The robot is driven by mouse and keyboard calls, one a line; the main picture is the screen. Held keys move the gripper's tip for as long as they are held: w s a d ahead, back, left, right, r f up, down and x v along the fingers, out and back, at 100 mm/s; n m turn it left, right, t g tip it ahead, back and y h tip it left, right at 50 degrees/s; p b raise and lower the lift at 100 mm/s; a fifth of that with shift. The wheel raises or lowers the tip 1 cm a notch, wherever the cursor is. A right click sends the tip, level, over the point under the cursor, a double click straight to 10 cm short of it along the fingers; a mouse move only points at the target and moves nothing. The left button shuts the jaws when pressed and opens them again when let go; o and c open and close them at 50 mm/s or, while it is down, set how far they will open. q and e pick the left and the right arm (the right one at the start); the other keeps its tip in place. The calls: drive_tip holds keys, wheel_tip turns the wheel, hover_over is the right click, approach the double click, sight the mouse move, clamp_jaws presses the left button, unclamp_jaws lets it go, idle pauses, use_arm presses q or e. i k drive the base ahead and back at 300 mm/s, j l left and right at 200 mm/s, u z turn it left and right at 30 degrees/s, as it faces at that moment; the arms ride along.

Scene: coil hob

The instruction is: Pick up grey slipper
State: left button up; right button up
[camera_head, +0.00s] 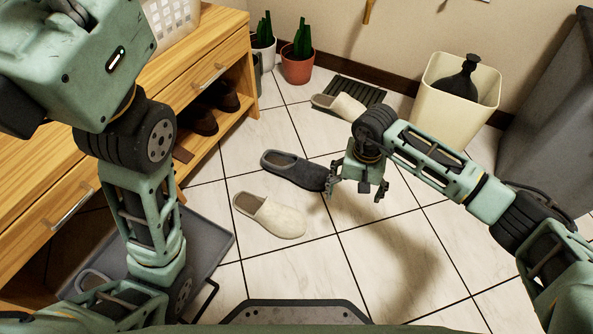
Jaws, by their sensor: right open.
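The grey slipper (289,168) lies on the tiled floor in the middle of the head view, its dark closed toe towards the right. My right gripper (357,194) is open and empty, just right of the slipper's toe. Its left finger overlaps the toe end in the picture; I cannot tell whether they touch. My left arm comes in from the left, but its fingers do not show.
A cream slipper (272,216) lies in front of the grey one. Another pale slipper (340,105) rests partly on a dark slatted mat (358,91). A cream bin (433,97) stands back right. A wooden shoe cabinet (222,48) fills the left. A grey tray (212,235) lies front left.

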sight(309, 175)
drive_tip(key=i+l+u, duration=0.2)
drive_tip(key=l+u, duration=0.25)
drive_tip(key=i+l+u, duration=0.15)
drive_tip(key=l+u, duration=0.8)
drive_tip(key=l, duration=0.15)
